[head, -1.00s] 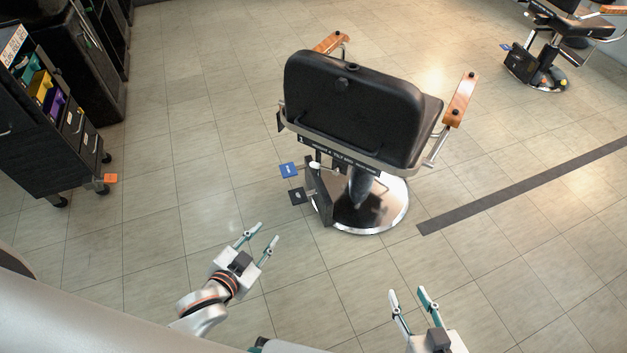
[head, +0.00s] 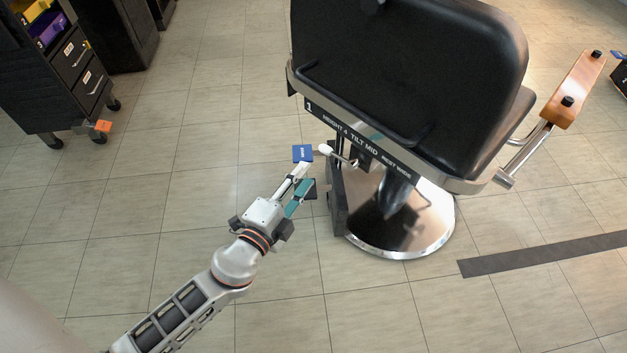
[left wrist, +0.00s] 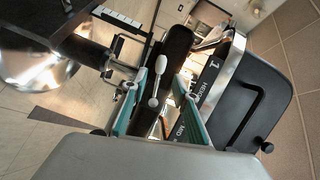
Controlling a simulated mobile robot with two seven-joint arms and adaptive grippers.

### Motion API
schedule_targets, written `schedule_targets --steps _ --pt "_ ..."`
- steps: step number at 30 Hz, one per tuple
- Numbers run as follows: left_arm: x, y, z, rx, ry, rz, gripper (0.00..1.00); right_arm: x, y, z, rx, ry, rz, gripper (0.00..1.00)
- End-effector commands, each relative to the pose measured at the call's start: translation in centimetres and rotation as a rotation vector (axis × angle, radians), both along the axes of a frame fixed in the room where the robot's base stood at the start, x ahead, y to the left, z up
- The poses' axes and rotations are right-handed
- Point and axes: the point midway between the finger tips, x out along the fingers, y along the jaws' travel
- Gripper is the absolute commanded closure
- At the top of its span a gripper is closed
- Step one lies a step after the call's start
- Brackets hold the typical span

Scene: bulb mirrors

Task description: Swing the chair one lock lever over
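Chair one is a black barber chair (head: 410,75) with a "1" on its back rail, seen from behind on a round chrome base (head: 435,225). A short lever with a white knob (head: 325,149) sticks out below the rail to the left. My left gripper (head: 305,174) is just below and left of the knob. In the left wrist view, the lever (left wrist: 157,80) appears between my two teal-sided fingers (left wrist: 161,92), which stand apart. I see no clear contact. My right gripper is out of view.
A blue tag (head: 302,153) is beside the lever, and a dark tag is partly hidden by my finger. A dark upright panel (head: 337,200) stands beside the base. A drawer cart (head: 65,85) is at upper left. Floor at left is clear.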

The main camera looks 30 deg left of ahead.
Motion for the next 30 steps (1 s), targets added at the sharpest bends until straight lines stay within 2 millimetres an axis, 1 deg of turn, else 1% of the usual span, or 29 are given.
schedule_targets --steps 1,5,8,27,30 --pt "0.2 0.0 -0.2 0.005 -0.001 -0.001 0.71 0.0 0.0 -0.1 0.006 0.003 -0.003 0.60" --pt "0.9 -0.1 0.3 0.009 -0.010 -0.002 0.71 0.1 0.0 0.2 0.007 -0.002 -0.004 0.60" --pt "1.7 -0.1 0.3 0.009 -0.010 -0.002 0.71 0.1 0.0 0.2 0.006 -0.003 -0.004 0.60" --pt "8.6 -0.3 -0.2 0.008 -0.009 -0.002 0.71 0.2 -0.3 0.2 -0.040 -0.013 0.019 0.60" --pt "8.4 -0.3 -0.4 0.007 -0.006 -0.001 0.71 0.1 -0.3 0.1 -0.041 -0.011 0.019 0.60"
